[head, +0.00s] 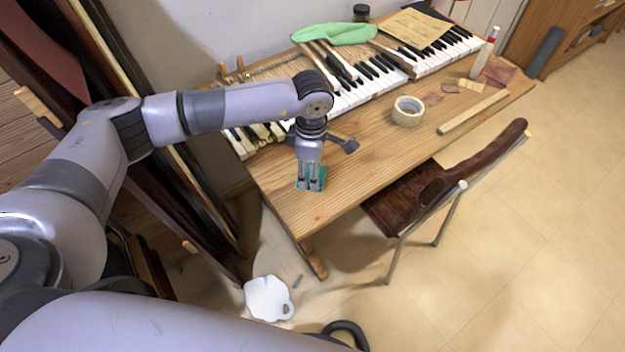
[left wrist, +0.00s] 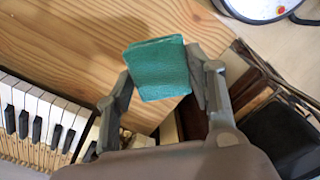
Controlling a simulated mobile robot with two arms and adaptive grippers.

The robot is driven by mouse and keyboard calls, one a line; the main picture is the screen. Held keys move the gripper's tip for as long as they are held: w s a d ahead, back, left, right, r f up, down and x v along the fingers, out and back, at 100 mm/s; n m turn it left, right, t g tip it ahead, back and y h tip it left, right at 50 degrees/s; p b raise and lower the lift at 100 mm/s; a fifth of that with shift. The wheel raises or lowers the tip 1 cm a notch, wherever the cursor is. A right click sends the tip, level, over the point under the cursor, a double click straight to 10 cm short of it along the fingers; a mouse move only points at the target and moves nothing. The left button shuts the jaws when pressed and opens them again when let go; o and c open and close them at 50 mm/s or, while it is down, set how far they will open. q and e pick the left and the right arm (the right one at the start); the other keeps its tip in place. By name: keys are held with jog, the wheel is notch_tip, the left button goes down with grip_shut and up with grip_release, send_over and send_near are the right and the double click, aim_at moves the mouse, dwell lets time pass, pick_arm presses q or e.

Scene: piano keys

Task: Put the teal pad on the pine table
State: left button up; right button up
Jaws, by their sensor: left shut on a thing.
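The teal pad (left wrist: 160,70) is held between the two fingers of my left gripper (left wrist: 163,88) in the left wrist view. In the head view the pad (head: 321,177) shows behind the fingers of my left gripper (head: 312,180), near the left front part of the pine table (head: 292,205). The wood of the table also fills the upper left of the left wrist view (left wrist: 75,40). I cannot tell whether the pad touches the tabletop or is a little above it. My right gripper is not in view.
Piano keys (head: 372,80) lie along the back of the table. A tape roll (head: 408,111), a wooden strip (head: 472,111) and a bottle (head: 485,53) are to the right. A brown chair (head: 413,203) stands at the front. The front left tabletop is mostly clear.

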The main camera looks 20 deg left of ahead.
pick_arm(q)
notch_tip(320, 180, down, 2)
jog(key=shift+f, duration=0.15)
notch_tip(320, 180, down, 4)
jog(key=shift+f+p, duration=0.1)
jog(key=shift+p, duration=0.4)
jog(key=shift+f, duration=0.2)
jog(key=shift+f, duration=0.15)
jog(key=o, duration=1)
